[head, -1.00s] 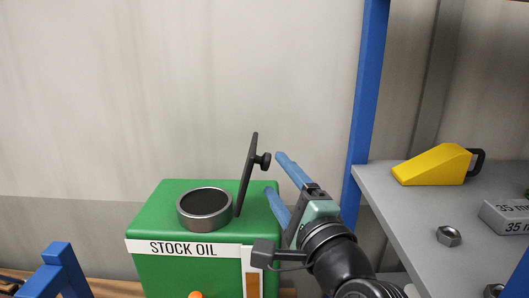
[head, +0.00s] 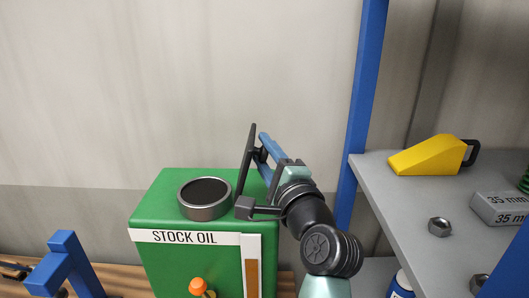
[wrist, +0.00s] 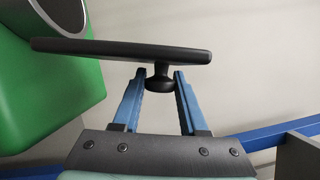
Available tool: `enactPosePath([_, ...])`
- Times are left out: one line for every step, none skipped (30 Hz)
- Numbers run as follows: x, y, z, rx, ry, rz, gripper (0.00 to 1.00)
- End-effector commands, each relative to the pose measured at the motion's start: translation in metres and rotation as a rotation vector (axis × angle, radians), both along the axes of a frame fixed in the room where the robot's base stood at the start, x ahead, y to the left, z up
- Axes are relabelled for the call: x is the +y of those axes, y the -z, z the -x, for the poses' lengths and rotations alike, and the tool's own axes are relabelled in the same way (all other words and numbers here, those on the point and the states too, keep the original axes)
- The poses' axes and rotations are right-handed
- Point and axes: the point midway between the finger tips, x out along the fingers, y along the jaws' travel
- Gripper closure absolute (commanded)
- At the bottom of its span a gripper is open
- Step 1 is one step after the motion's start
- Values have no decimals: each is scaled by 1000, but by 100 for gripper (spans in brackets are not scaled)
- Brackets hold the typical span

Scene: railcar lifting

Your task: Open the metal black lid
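The black metal lid (head: 249,160) stands up on edge, leaning slightly right, beside the round dark opening (head: 204,192) of the green stock oil box (head: 160,205). In the wrist view the lid (wrist: 110,48) is seen edge-on, with its round knob (wrist: 160,82) facing my gripper. My gripper (head: 262,150) is on the lid's right side. The knob is partly hidden by the fingers in the head view.
A grey shelf (head: 390,200) at right carries a yellow wedge (head: 430,155), a nut (head: 440,227) and a grey block (head: 498,208). A blue post (head: 361,110) stands close to my arm. An orange-topped part (head: 197,286) is at the box's front.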

Motion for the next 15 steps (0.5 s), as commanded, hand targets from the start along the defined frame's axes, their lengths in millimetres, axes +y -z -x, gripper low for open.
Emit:
enactPosePath([0,0,0,0,0,0,73])
enactPosePath([0,0,0,0,0,0,78])
enactPosePath([0,0,0,0,0,0,86])
enactPosePath([0,0,0,1,0,0,91])
enactPosePath([0,0,0,1,0,0,96])
enactPosePath([0,0,0,1,0,0,100])
enactPosePath([0,0,0,1,0,0,100])
enactPosePath([0,0,0,1,1,0,100])
enactPosePath([0,0,0,1,1,0,100])
enactPosePath([0,0,0,1,1,0,100])
enactPosePath([0,0,0,1,1,0,100])
enactPosePath([0,0,0,1,1,0,100])
enactPosePath([0,0,0,1,1,0,100])
enactPosePath([0,0,0,1,1,0,100])
enactPosePath([-1,0,0,1,1,0,100])
